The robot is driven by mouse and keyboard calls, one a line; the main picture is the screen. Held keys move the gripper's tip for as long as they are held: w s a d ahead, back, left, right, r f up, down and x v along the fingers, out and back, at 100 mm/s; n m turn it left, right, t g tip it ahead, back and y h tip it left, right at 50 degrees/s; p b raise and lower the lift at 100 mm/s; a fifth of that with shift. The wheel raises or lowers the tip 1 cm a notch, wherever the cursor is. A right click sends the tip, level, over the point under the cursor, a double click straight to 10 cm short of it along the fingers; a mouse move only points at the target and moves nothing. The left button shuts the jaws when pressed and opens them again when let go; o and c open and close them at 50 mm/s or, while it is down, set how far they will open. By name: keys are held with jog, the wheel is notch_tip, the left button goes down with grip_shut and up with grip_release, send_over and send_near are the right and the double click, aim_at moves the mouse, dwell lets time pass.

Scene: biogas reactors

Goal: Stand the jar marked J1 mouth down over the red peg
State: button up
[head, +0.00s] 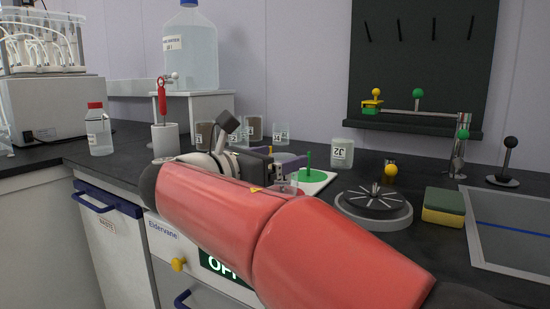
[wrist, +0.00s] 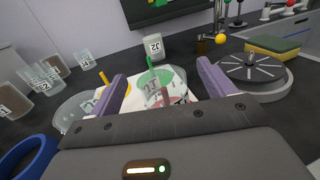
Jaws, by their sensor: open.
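A white board (head: 318,182) on the counter carries a green peg on a green disc (head: 308,166). The wrist view also shows the green peg (wrist: 149,63), a yellow peg (wrist: 101,94) at left and a red disc (wrist: 172,103) at the near side. A clear jar (wrist: 160,84) with a label that I cannot read surely is between my gripper's (wrist: 163,78) two purple fingers, at the red disc. The fingers are spread, with gaps visible beside the jar. The red peg itself is not clearly visible. In the head view my arm hides most of this area.
Jar J2 (head: 342,153) stands behind the board. Several other jars (head: 232,134) stand at the back left. A round slotted turntable (head: 374,208) and a sponge (head: 443,207) are at right, before a sink (head: 512,228). A clear round item (wrist: 73,109) lies left of the board.

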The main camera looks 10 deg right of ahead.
jog(key=shift+a, duration=0.1)
jog(key=v, duration=0.7)
jog(key=shift+s+a+p, duration=0.2)
jog(key=shift+a+p, duration=0.05)
jog(key=shift+p, duration=0.05)
